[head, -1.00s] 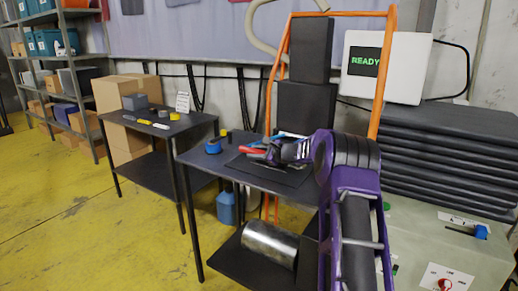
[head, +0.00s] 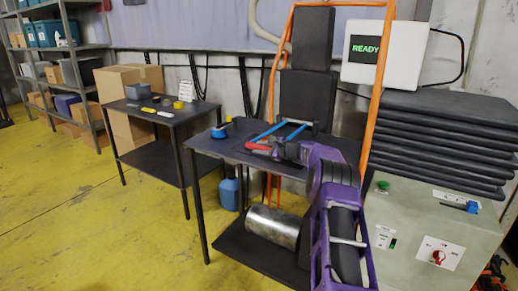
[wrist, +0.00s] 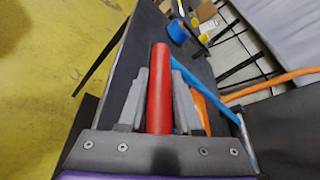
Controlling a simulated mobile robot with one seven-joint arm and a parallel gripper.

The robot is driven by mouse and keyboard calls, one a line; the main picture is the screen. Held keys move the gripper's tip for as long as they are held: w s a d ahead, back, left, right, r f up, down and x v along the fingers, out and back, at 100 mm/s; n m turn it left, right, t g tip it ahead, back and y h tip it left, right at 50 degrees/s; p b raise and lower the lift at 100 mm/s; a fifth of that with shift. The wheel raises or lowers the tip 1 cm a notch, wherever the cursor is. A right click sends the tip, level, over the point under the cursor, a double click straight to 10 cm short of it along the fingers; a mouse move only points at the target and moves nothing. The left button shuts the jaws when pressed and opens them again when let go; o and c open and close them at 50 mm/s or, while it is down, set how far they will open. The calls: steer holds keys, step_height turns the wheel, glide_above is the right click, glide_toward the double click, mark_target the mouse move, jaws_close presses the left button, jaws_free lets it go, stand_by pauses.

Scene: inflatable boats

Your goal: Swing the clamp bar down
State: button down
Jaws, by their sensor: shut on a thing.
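The clamp bar is a blue frame (head: 287,130) with a red grip (head: 258,146), over the near black table (head: 215,146). My gripper (head: 276,149) is at the red grip, low over the tabletop. In the wrist view the red grip (wrist: 161,85) lies between the two grey fingers of my gripper (wrist: 160,100), which are closed around it. A blue bar (wrist: 225,92) of the frame runs off to the right in that view. My purple wrist hides part of the tabletop, and I cannot tell whether the bar touches it.
A blue roll (head: 219,132) sits on the table's left part. A metal cylinder (head: 272,226) lies on the lower shelf. An orange frame (head: 378,95) with dark pads stands behind. A grey cabinet (head: 420,225) stands at right. Yellow floor (head: 110,225) is free at left.

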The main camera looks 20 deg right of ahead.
steer(key=shift+s+f, duration=0.2)
steer(key=shift+f, duration=1.05)
steer(key=c, duration=0.6)
jaws_free()
steer(key=shift+d, duration=0.1)
steer(key=shift+s+d+r, duration=0.1)
steer(key=shift+s+d, duration=0.05)
steer(key=r+v, duration=0.1)
steer(key=v, duration=1.6)
steer(key=shift+w+a+p, duration=0.2)
steer(key=shift+a+p, duration=0.05)
steer(key=shift+p, duration=0.05)
